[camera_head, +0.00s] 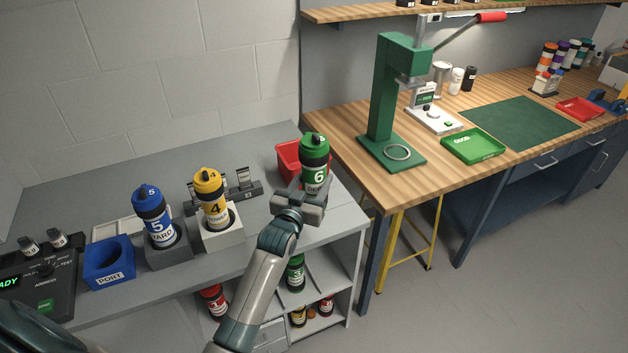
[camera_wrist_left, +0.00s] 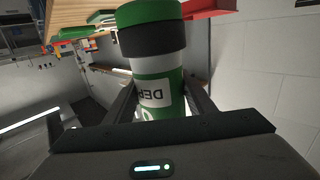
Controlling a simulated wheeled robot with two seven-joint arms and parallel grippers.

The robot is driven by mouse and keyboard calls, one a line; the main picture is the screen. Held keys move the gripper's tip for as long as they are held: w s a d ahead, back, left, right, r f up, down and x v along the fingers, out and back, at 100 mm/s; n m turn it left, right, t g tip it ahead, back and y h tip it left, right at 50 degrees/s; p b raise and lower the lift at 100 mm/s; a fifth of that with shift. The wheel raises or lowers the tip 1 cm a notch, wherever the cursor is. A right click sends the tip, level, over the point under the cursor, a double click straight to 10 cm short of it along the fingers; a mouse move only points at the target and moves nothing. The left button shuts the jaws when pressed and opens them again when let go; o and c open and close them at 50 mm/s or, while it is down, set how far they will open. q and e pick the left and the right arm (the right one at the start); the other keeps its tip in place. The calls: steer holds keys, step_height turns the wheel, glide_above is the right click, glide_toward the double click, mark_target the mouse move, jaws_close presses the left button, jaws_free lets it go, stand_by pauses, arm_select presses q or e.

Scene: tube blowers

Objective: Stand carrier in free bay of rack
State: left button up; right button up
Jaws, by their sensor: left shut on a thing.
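My left gripper (camera_head: 300,203) is shut on a green carrier (camera_head: 314,160) with a white band and a number 6, upright above the right end of the grey bench. In the left wrist view the carrier (camera_wrist_left: 155,75) stands between the fingers, part of its label hidden. A dark low rack-like fixture (camera_head: 247,190) with upright prongs and a small label sits left of the carrier, partly hidden behind the yellow carrier (camera_head: 210,192). Its bays do not show clearly. The yellow carrier, number 4, stands in a white block; a blue carrier (camera_head: 151,211), number 5, in a grey block. My right gripper is out of view.
A red bin (camera_head: 289,162) is close behind the held carrier. A blue box (camera_head: 108,265) marked PORT and a dark control panel (camera_head: 38,277) are at left. Several carriers stand on shelves below the bench. A green press (camera_head: 386,110) stands on the wooden table at right.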

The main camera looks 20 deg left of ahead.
arm_select(q)
steer(key=shift+r, duration=0.1)
steer(key=shift+s+d+f+b, duration=0.2)
steer(key=shift+s+d+b, duration=0.1)
steer(key=shift+d+b, duration=0.05)
steer(key=s+d+b, duration=0.4)
steer(key=s+b, duration=0.1)
steer(key=s, duration=0.3)
steer(key=s+d+h+b, duration=0.1)
steer(key=s+d+b, duration=0.4)
steer(key=s, duration=0.3)
steer(key=shift+s+d+m+b, duration=0.2)
steer(key=shift+d+m+b, duration=0.1)
steer(key=shift+m, duration=0.1)
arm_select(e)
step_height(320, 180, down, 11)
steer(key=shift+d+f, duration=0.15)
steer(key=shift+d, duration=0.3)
arm_select(q)
steer(key=shift+a+r, duration=0.1)
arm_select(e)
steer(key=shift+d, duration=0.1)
